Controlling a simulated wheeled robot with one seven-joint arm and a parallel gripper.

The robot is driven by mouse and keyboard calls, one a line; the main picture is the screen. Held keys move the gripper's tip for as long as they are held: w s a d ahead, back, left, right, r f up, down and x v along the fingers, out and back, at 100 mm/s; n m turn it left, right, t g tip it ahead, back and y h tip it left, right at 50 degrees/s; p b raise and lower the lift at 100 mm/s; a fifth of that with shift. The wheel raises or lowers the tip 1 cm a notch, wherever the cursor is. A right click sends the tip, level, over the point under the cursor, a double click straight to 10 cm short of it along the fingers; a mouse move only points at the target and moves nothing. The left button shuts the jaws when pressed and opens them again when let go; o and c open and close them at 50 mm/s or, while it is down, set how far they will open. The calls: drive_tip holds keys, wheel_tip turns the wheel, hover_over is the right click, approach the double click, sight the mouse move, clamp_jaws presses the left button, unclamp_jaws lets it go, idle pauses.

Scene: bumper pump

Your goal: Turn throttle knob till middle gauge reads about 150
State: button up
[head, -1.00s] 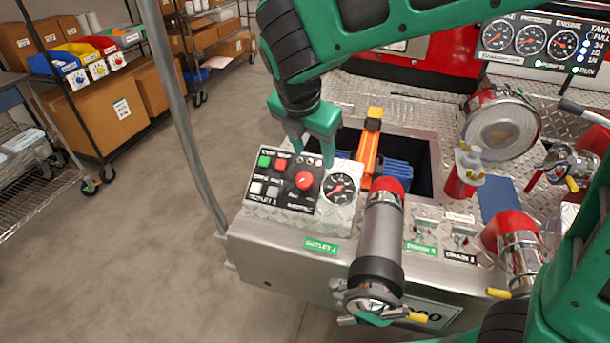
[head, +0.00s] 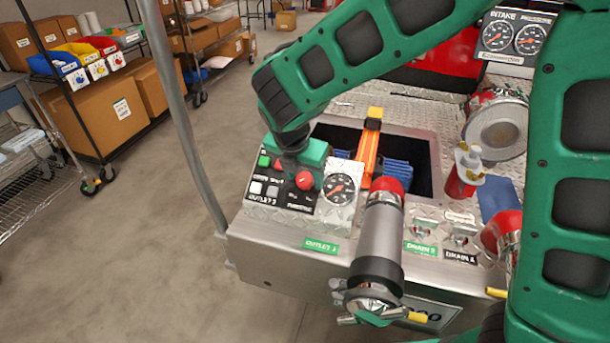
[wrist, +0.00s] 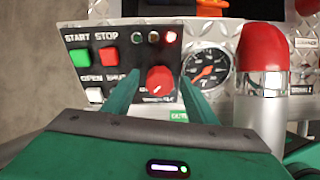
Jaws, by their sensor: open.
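The red throttle knob (head: 304,180) is on the black control panel (head: 258,203). In the wrist view the knob (wrist: 159,80) appears between the two green fingers of my gripper (wrist: 161,84). My gripper (head: 300,170) is open, low over the panel; contact with the knob cannot be told. The middle gauge, marked PRESSURE (head: 530,38), is at the upper right beside the INTAKE gauge (head: 497,37); its reading is too small to tell. The third gauge is hidden behind my arm.
A round panel gauge (head: 339,188) sits right of the knob. Green START (wrist: 79,57) and red STOP (wrist: 109,55) buttons are left of it. A red-capped grey pipe (head: 380,230) stands close at the right. An orange tool (head: 368,145) lies behind, over an open bay.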

drive_tip(key=shift+w+f, duration=0.1)
drive_tip(key=shift+f, duration=0.05)
drive_tip(key=shift+c, duration=0.3)
drive_tip(key=c, duration=1)
drive_tip(key=shift+d, duration=0.2)
drive_tip(key=shift+a, duration=0.1)
